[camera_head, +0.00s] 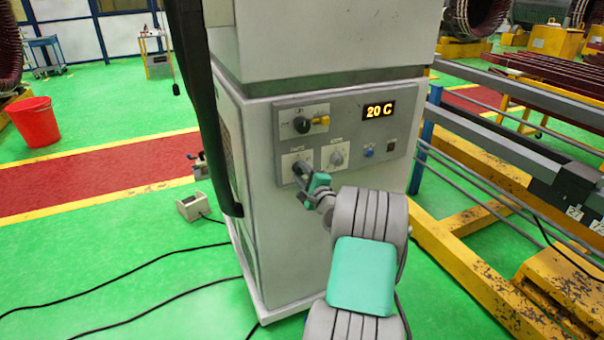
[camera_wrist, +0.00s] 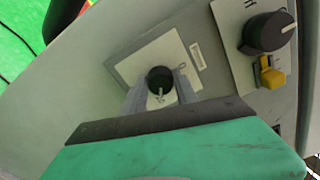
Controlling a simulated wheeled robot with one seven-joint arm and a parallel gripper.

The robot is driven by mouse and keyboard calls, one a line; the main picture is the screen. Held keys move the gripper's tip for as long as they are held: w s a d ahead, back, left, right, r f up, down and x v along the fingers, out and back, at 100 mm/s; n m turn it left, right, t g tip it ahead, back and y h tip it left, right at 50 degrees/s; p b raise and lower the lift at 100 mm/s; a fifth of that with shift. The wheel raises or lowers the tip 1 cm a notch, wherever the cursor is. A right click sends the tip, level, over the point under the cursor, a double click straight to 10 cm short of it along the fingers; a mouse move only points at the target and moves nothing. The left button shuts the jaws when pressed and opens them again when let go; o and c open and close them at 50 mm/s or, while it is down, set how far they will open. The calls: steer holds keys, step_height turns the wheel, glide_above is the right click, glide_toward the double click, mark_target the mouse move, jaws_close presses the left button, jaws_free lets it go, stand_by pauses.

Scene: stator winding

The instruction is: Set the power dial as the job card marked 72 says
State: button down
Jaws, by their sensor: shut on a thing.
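The grey machine cabinet has a control panel (camera_head: 351,118) with several controls. My gripper (camera_head: 301,174) is at the lower left dial on that panel. In the wrist view its two grey fingers (camera_wrist: 161,86) close on both sides of a small round black dial (camera_wrist: 159,79) with a light pointer line. The dial sits on a white plate (camera_wrist: 135,63) whose small lettering I cannot read. In the head view the gripper hides most of this dial.
Above is a black rotary switch (camera_head: 302,125) with a yellow tab (camera_head: 321,120). A second knob (camera_head: 336,158), a blue button (camera_head: 368,151) and a display reading 20 C (camera_head: 379,110) lie to the right. Yellow racks (camera_head: 560,276) stand at right; cables (camera_head: 150,310) cross the green floor.

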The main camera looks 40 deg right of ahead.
steer(key=c, duration=0.9)
jaws_free()
steer(key=shift+c, duration=0.2)
steer(key=b+v, duration=0.1)
steer(key=v, duration=0.7)
steer(key=shift+w, duration=0.1)
